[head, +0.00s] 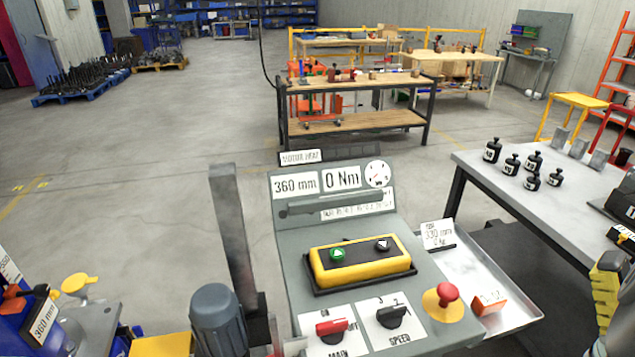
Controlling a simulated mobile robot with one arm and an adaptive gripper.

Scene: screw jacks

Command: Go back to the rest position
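A grey control console (290,240) stands in front of me at the bottom middle. Its displays read 360 mm (295,185) and 0 Nm (342,179), beside a round gauge (377,174). A yellow box (322,273) on it carries a green button (337,254) and a black button (383,244). A red knob (333,327), a black speed knob (391,316) and a red mushroom button (447,294) sit lower on the panel.
A grey table (510,215) on the right bears several black weights (492,150). A metal tray (510,325) with an orange-red block (489,303) adjoins the console. A grey post (232,235) and motor (217,318) stand left of it. Open floor (130,200) lies left, before the workbench (350,124).

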